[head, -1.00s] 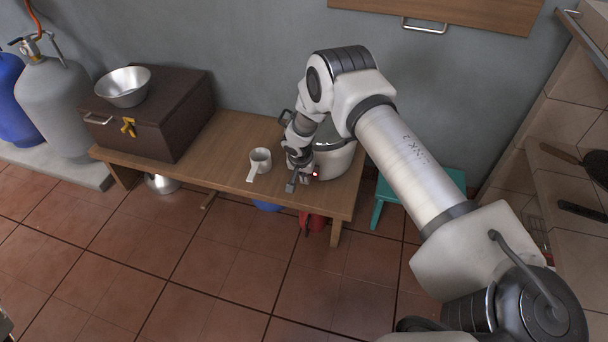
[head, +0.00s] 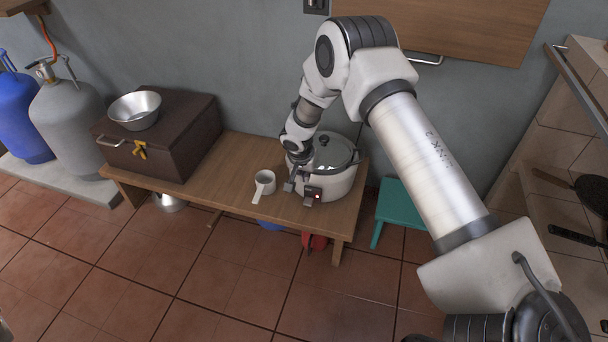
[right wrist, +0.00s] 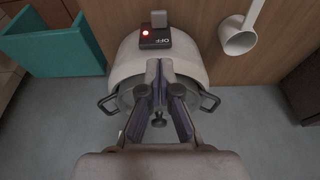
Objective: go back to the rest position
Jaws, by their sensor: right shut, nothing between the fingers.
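My right gripper (head: 290,185) is in front of the white rice cooker (head: 338,186) on the wooden bench. In the right wrist view the gripper (right wrist: 158,66) is shut and empty, its fingers together in front of the cooker (right wrist: 195,62). The cooker's lid is partly hidden behind my gripper and arm. A small switch box marked OFF (right wrist: 154,38) with a lit red light is on the cooker's front. I cannot tell whether the fingers touch the cooker. My left gripper is not in view.
A white cup with a long handle (head: 265,183) is left of the cooker. A brown box (head: 190,140) bears a metal bowl (head: 134,112). A teal stool (head: 402,205) stands right of the bench. Gas cylinders (head: 68,125) stand at the far left. The tiled floor in front is clear.

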